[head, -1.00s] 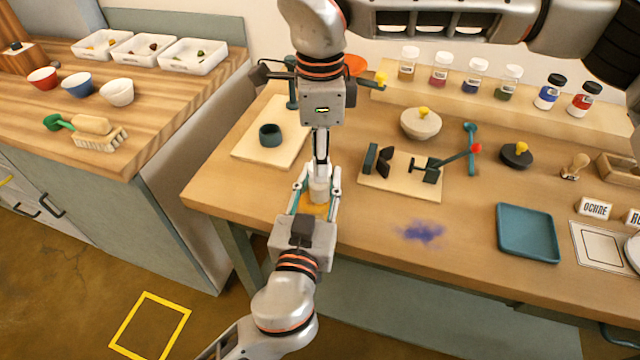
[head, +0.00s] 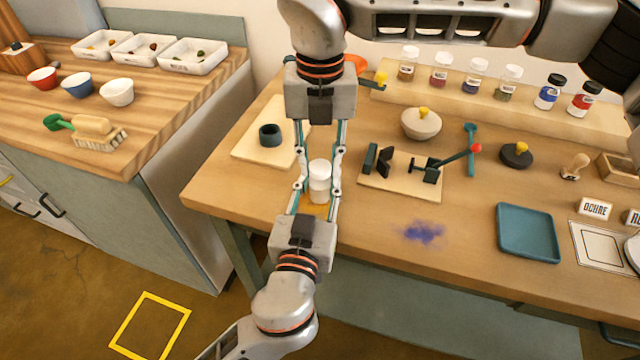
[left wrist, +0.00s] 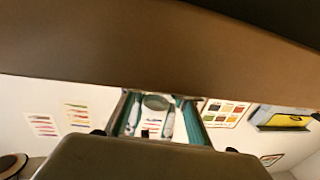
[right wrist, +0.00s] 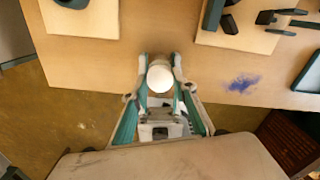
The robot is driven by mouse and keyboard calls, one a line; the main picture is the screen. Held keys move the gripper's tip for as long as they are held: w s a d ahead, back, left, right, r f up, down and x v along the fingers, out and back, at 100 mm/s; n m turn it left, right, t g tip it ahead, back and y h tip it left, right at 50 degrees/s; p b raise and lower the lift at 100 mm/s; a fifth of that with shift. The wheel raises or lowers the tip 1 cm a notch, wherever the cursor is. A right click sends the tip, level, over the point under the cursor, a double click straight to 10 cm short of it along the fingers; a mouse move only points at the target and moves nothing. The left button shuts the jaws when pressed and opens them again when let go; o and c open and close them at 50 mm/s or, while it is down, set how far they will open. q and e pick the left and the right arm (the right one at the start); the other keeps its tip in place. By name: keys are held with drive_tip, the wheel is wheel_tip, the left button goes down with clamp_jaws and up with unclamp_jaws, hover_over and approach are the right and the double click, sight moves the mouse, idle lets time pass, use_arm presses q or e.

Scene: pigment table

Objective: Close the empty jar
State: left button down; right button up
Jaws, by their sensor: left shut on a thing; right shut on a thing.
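The jar (head: 320,188) is pale and upright with a white lid (head: 320,168) on top, held above the table's front-left edge. The lid also shows from above in the right wrist view (right wrist: 160,79). My left gripper (head: 317,194) comes from the front and is shut on the jar's body. My right gripper (head: 320,174) points down from above and is shut on the lid, its fingers on either side. In the right wrist view the lid covers most of the jar. I cannot tell whether the lid is fully tight.
The wooden table (head: 370,250) has a board with a dark ring (head: 271,134) behind left and a press (head: 430,172) to the right. A blue powder stain (head: 422,232) and teal tray (head: 528,233) lie further right. Several pigment jars stand on the back shelf (head: 450,88).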

drive_tip(key=o, duration=1.3)
drive_tip(key=shift+r, duration=0.1)
wheel_tip(320, 180, up, 12)
use_arm(q)
drive_tip(key=c, duration=1.4)
unclamp_jaws()
drive_tip(key=shift+c, duration=0.2)
